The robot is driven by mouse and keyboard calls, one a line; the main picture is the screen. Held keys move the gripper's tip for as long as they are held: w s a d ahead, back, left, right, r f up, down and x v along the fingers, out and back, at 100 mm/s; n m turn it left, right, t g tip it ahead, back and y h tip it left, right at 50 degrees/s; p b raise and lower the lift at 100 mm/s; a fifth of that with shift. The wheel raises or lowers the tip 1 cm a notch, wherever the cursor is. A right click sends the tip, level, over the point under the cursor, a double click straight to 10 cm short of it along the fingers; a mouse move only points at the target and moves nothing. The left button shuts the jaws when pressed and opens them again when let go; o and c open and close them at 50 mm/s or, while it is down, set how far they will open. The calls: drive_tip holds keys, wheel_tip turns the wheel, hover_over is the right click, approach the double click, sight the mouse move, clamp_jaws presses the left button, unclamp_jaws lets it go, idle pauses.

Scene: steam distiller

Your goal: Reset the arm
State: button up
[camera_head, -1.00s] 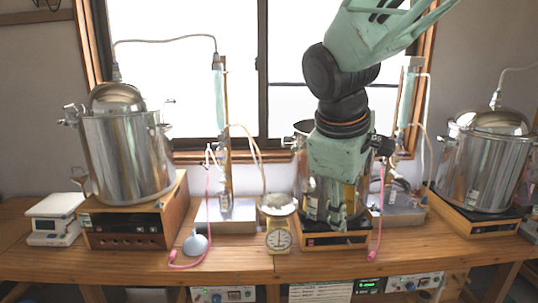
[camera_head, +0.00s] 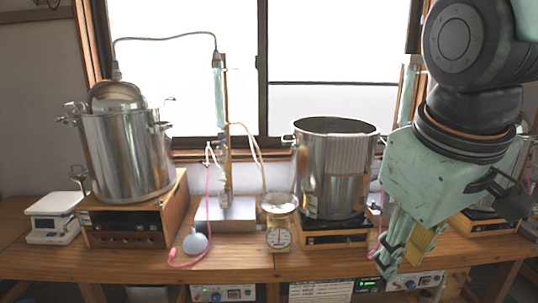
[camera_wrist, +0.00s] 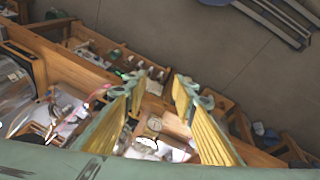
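My gripper (camera_head: 392,262) hangs at the right of the head view, tilted, in front of the bench's right part. In the wrist view its two yellow-padded fingers (camera_wrist: 157,88) are spread apart with nothing held between them. An open-topped steel pot (camera_head: 335,165) stands on a wood-framed heater (camera_head: 334,237), left of my gripper and apart from it. My arm hides most of the right-hand distiller.
A lidded pot (camera_head: 125,155) with a hose stands on the left heater (camera_head: 133,222). A small scale (camera_head: 278,232), a white balance (camera_head: 54,218) and a pink-tubed bulb (camera_head: 195,243) share the wooden bench (camera_head: 235,265). Open floor (camera_wrist: 195,45) shows in the wrist view.

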drive_tip(key=s+f+m+y, duration=0.1)
drive_tip(key=s+m, duration=0.3)
drive_tip(key=s, duration=0.7)
drive_tip(key=shift+a+f+t+b, duration=0.15)
drive_tip(key=shift+f+t+b, duration=0.15)
drive_tip(key=shift+f, duration=0.15)
drive_tip(key=shift+w, duration=0.1)
